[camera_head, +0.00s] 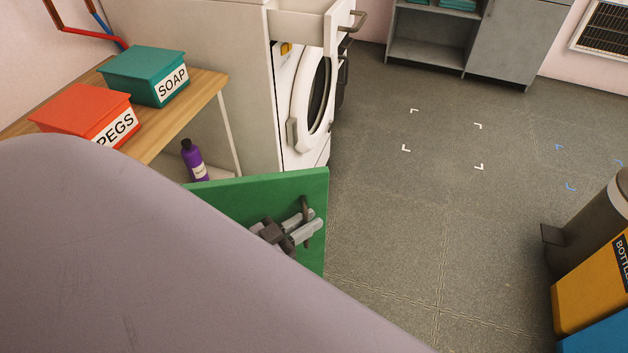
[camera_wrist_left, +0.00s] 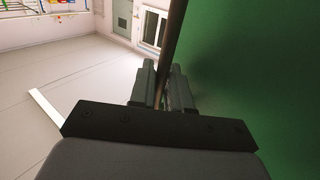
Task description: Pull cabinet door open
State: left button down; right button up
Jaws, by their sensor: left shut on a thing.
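The green cabinet door (camera_head: 230,197) stands open, swung out from under the wooden counter in the head view. It fills the right side of the left wrist view (camera_wrist_left: 255,70). Its dark bar handle (camera_head: 304,207) is on the door face; it also shows in the left wrist view (camera_wrist_left: 172,50) as a rod running between the fingers. My left gripper (camera_head: 302,229) is shut on the handle. In the left wrist view the fingers (camera_wrist_left: 165,88) close around the rod. My left arm hides the lower part of the door. My right gripper is not in view.
A purple bottle (camera_head: 194,160) stands in the space under the wooden counter (camera_head: 205,92). A white washing machine (camera_head: 312,95) is behind the door, with a drawer (camera_head: 310,25) pulled out above. Bins (camera_head: 590,290) stand at right. The middle floor is clear.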

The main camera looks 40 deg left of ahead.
pick_arm(q)
jog(key=s+d+m+g+h+p, duration=0.1)
jog(key=s+d+m+g+h, duration=0.1)
jog(key=s, duration=0.5)
jog(key=s+d+m+g+h+p, duration=0.1)
jog(key=s+d+m+g+h, duration=0.1)
jog(key=s, duration=0.5)
jog(key=shift+s+d+m+h, duration=0.4)
jog(key=shift+d+m+h, duration=0.3)
jog(key=shift+d+h, duration=0.8)
jog(key=shift+a, duration=0.15)
jog(key=c, duration=1.3)
grip_release()
jog(key=p+v, duration=0.1)
jog(key=v, duration=0.6)
